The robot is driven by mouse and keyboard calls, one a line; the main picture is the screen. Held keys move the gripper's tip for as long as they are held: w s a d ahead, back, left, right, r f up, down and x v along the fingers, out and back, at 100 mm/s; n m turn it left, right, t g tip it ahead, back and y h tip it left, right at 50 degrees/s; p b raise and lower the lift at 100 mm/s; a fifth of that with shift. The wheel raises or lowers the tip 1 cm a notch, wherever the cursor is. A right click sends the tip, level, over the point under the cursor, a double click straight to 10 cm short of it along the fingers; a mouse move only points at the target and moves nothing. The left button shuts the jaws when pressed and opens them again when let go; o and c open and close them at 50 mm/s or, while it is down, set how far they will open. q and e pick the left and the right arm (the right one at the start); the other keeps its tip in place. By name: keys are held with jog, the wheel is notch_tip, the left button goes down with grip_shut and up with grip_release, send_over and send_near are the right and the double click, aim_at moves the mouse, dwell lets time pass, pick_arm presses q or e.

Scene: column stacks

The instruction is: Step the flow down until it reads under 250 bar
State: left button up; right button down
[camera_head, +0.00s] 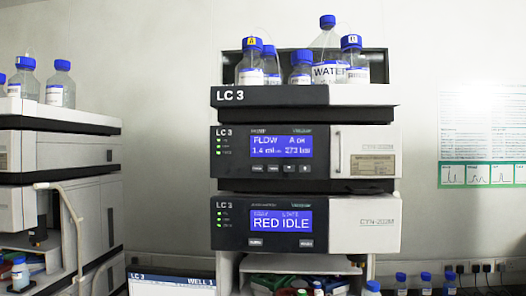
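The LC 3 stack stands in the middle of the head view. Its upper module (224,172) has a lit blue display (279,147) that shows FLOW, about 1.4 with a blurred unit, and 273 bar. Green status lights are at the display's left. The lower module (224,240) has a blue display (281,220) that reads RED IDLE, with two buttons below it. Neither gripper is in view.
Blue-capped bottles (301,70) stand in the top tray (360,95). Another stack (60,160) stands at the left, with a white bent tube (75,225) in front. Small blue-capped bottles (425,284) line the lower right. A WELL 1 screen (170,284) shows at the bottom.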

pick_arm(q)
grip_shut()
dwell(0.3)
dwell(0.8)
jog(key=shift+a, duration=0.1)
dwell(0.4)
